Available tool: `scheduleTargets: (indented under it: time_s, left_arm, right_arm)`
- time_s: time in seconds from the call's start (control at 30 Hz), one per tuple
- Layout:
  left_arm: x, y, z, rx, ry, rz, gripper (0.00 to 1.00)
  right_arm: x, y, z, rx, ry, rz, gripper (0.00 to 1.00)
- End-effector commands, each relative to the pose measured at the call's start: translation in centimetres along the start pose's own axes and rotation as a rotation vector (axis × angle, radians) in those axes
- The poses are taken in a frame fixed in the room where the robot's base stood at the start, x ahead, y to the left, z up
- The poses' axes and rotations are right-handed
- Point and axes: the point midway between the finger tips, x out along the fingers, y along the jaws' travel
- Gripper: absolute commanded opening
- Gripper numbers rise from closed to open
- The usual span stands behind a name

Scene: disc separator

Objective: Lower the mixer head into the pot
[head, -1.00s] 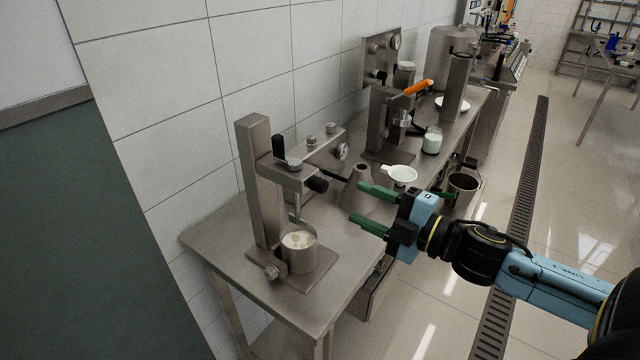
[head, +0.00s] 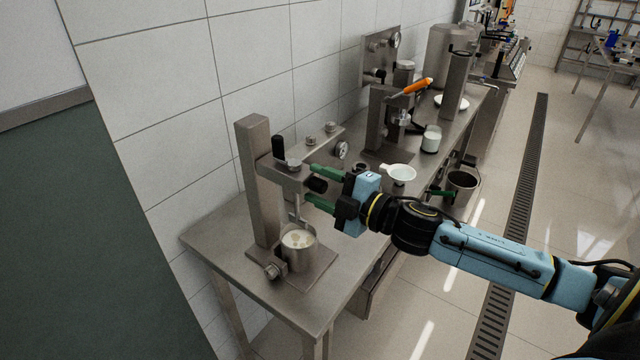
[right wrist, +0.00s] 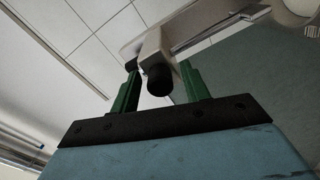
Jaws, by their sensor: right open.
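The mixer head (head: 284,174) is a grey metal arm on an upright column (head: 258,180), with a black upright lever and a black knob (head: 316,185) at its front end. Its thin shaft hangs down to the metal pot (head: 299,250), which holds a pale liquid and stands on the base plate. My right gripper (head: 313,186) is open, with its green fingers on either side of the black knob. In the right wrist view the knob (right wrist: 158,80) sits between the two fingers, with gaps visible. My left gripper does not show.
The steel table (head: 225,238) carries the mixer at its near end. A tiled wall runs along the left. The floor at right is open.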

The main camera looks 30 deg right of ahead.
Motion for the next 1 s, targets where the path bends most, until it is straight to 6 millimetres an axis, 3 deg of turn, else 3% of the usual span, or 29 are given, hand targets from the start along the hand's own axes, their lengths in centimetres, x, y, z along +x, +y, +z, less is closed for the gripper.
scheduleTargets:
  time_s: [0.33,0.67,0.77,0.87,1.0]
  left_arm:
    - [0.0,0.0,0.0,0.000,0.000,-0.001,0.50]
    - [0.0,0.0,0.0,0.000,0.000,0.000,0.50]
    - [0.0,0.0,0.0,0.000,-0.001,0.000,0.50]
    - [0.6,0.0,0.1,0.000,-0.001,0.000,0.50]
    - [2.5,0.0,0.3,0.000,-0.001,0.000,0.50]
  right_arm:
    - [0.2,-0.1,0.0,0.000,0.000,-0.001,0.46]
    - [0.2,0.0,0.0,0.001,0.000,0.000,0.03]
    - [0.2,-0.1,0.0,0.002,0.000,0.000,0.00]
    - [0.2,-1.0,0.3,0.004,-0.001,-0.001,0.00]
    - [0.2,-4.3,1.4,0.009,-0.004,-0.004,0.00]
